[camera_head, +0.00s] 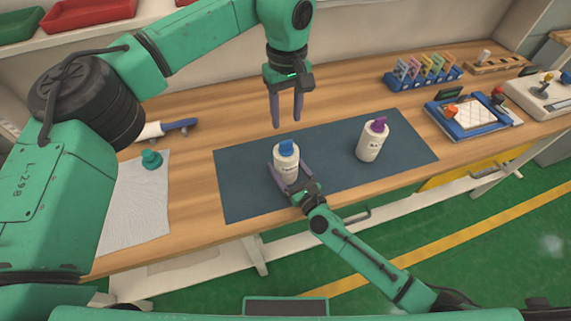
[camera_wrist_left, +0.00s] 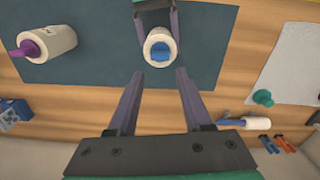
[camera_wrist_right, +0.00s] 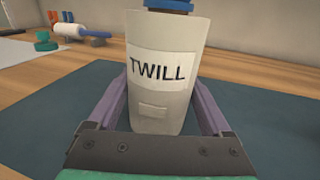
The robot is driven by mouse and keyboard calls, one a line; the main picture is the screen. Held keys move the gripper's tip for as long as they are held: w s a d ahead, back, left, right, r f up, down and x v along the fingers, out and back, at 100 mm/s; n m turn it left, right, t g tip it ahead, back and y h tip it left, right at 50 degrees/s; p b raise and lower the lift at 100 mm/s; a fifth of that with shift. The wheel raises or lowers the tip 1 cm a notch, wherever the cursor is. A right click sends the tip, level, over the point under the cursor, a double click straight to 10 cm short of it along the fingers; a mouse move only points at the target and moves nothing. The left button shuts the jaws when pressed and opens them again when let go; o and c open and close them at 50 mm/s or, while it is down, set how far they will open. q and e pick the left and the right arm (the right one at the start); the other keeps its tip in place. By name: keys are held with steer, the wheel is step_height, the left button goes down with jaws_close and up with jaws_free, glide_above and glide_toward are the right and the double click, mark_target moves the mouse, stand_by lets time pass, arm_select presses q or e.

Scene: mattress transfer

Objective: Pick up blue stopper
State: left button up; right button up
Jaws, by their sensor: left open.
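The blue stopper (camera_head: 287,147) sits in the top of a white bottle (camera_head: 288,163), upright at the dark mat. The left wrist view shows the stopper (camera_wrist_left: 160,51) from above, ahead of my open fingers. My left gripper (camera_head: 287,124) is open and empty, pointing down, behind and above the stopper, apart from it. My right gripper (camera_head: 290,187) is shut on the bottle's body, one finger on each side. In the right wrist view the bottle (camera_wrist_right: 165,100) carries a "TWILL" label, and the stopper (camera_wrist_right: 170,5) is cut by the top edge.
A second white bottle (camera_head: 371,142) with a purple stopper (camera_head: 379,124) stands on the mat (camera_head: 240,195) to the right. A teal stopper (camera_head: 151,158) rests on a white cloth (camera_head: 135,215) at left, near a roller (camera_head: 165,129). A clip rack (camera_head: 424,72) and blue tray (camera_head: 470,117) stand at right.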

mark_target(286, 142)
arm_select(q)
steer(key=o, duration=0.4)
steer(key=shift+o, duration=0.2)
steer(key=s+d+r+n+t+y, duration=0.1)
steer(key=s+n+t, duration=0.15)
steer(key=n, duration=1.45)
steer(key=s+r+n+t, duration=0.2)
steer(key=s+n, duration=0.1)
steer(key=n, duration=1.4)
steer(key=x, duration=1.2)
steer(key=shift+w, duration=0.15)
